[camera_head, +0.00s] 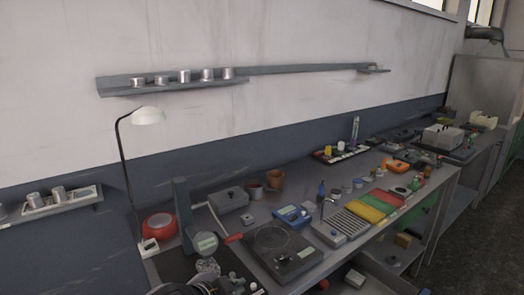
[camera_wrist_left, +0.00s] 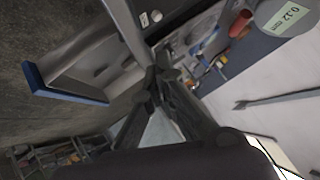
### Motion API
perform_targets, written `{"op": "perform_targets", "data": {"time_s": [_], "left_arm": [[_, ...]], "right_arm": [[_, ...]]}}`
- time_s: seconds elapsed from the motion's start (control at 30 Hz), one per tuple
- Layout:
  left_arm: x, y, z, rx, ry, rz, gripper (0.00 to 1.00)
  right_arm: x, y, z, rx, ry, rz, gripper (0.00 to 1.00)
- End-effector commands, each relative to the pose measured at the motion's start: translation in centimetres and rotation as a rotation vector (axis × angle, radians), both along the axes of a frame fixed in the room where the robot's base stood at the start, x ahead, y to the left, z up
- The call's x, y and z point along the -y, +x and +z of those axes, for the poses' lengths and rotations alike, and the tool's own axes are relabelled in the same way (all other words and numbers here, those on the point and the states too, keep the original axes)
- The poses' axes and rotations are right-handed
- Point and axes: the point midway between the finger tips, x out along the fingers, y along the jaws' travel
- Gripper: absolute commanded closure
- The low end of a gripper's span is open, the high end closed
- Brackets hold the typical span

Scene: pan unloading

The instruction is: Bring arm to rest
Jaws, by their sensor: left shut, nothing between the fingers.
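My left gripper (camera_wrist_left: 154,82) shows in the left wrist view with its dark fingers together and nothing between them. It hangs in the air, apart from the things on the bench. In the head view, only a dark and silvery part of my left arm shows at the bottom edge, and the fingertips are not clear there. The dark device with a round plate (camera_head: 272,238) stands on the grey workbench (camera_head: 432,187). My right gripper is in neither view.
Red, yellow and green bins (camera_head: 372,207) lie farther right. A wall shelf (camera_head: 170,87) holds several metal cups. The gauge face (camera_wrist_left: 288,16) also shows in the wrist view.

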Motion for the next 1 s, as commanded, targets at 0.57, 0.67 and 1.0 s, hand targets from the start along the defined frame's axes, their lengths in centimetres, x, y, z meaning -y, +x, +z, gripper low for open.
{"op": "perform_targets", "data": {"time_s": [0.57, 0.67, 1.0], "left_arm": [[-8.6, -17.7, -14.4, -0.471, -0.178, 0.533, 1.0], [-10.3, -20.4, -15.7, -0.528, -0.168, 0.612, 1.0], [-14.1, -26.5, -20.2, -0.661, -0.114, 0.792, 1.0]], "right_arm": [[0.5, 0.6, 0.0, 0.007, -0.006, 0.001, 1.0], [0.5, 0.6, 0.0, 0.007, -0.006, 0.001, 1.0], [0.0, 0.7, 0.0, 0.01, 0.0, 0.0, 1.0]]}}
